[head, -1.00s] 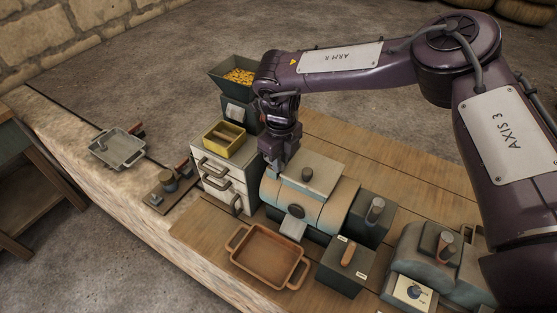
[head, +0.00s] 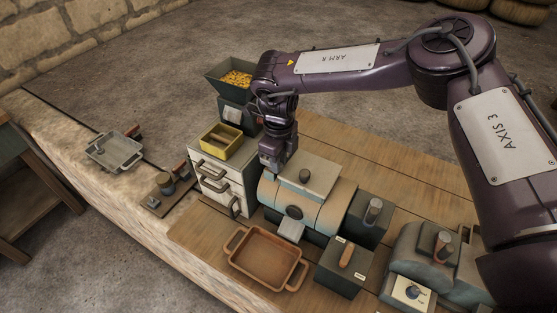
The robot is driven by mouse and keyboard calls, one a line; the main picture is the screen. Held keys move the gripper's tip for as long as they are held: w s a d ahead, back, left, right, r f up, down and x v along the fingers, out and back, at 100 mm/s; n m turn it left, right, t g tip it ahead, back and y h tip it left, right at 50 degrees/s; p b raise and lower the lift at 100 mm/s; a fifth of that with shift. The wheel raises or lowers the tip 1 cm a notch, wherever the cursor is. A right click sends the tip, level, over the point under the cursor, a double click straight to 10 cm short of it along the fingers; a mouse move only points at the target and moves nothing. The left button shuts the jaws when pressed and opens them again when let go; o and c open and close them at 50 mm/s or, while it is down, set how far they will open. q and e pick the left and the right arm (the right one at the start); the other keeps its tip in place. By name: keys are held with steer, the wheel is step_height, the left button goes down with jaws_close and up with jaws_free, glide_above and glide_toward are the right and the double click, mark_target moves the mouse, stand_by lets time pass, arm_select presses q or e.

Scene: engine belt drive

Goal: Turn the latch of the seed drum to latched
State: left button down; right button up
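The seed drum (head: 326,215) appears to be the rounded tan and blue-grey body near the middle of the bench. A flat lid with a knob (head: 304,176) is on its top. A dark round knob (head: 294,212) is on its front, above a pale spout (head: 291,229). I cannot tell for sure which part is the latch or how it is turned. My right gripper (head: 276,166) points down at the drum's upper left end, close to or touching it. Its fingertips are too small and dark to tell open from shut. My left gripper is out of view.
A drawer cabinet (head: 222,184) with a yellow box (head: 221,141) stands left of the drum, a hopper of yellow grain (head: 236,78) behind. A brown tray (head: 266,259) lies in front. Lever boxes (head: 345,266) (head: 371,216) stand to the right. A grey tray (head: 114,152) is far left.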

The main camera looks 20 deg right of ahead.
steer(key=o, duration=0.3)
steer(key=shift+o, duration=0.2)
steer(key=shift+r, duration=0.35)
step_height(320, 180, up, 6)
steer(key=shift+r+b, duration=0.15)
steer(key=shift+b, duration=1.05)
steer(key=shift+r, duration=0.45)
steer(key=shift+f, duration=0.1)
